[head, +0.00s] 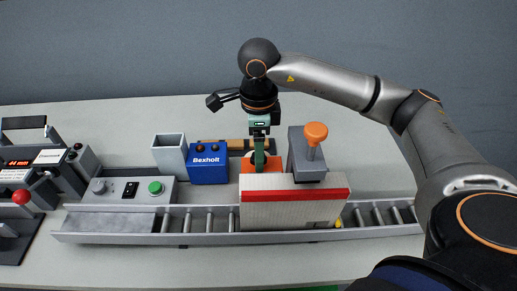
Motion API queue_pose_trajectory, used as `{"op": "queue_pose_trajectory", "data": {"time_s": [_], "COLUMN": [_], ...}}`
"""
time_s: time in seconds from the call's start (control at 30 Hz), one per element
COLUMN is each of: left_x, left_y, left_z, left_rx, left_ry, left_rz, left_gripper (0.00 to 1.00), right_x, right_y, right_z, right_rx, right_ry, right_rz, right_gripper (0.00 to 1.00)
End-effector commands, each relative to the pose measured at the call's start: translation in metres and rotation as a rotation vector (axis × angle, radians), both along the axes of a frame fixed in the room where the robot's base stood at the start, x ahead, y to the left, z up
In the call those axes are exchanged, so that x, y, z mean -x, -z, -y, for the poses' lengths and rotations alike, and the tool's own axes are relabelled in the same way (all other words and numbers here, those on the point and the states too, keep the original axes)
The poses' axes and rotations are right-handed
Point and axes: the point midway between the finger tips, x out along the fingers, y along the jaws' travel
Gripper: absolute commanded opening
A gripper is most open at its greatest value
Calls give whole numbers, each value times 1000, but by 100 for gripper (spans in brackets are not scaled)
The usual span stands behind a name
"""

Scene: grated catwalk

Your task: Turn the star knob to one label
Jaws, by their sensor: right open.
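My right gripper (259,158) comes down from above, behind a white box with a red stripe (294,211). Its greenish fingers point down at an orange part (279,164) behind that box. The fingers overlap the orange part in the picture; I cannot tell whether they touch it. The box hides the lower side of this part, and I can make out neither a clear star shape nor labels. An orange rounded knob (316,133) stands on a grey block (305,160) just right of the gripper, apart from the fingers. My left gripper is not in view.
The box stands on a grey roller conveyor (380,217) in front of the gripper. A blue Bexholt box (208,163) and a grey open bin (169,155) stand to the left. A control panel with a green button (155,187) is further left. The back table is mostly free.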

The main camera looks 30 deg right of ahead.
Motion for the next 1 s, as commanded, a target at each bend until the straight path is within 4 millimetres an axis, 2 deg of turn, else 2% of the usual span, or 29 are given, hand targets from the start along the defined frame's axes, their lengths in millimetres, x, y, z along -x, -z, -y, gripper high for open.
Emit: {"op": "queue_pose_trajectory", "data": {"time_s": [0.37, 1.0], "left_x": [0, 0], "left_y": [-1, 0], "left_z": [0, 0], "left_rx": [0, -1], "left_ry": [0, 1], "left_rz": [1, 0], "left_gripper": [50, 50], "right_x": [0, 0], "right_y": [6, 5], "right_z": [0, 0], "right_rx": [1, 1], "right_ry": [-1, 0], "right_rz": [1, 1], "right_gripper": [74, 2]}}
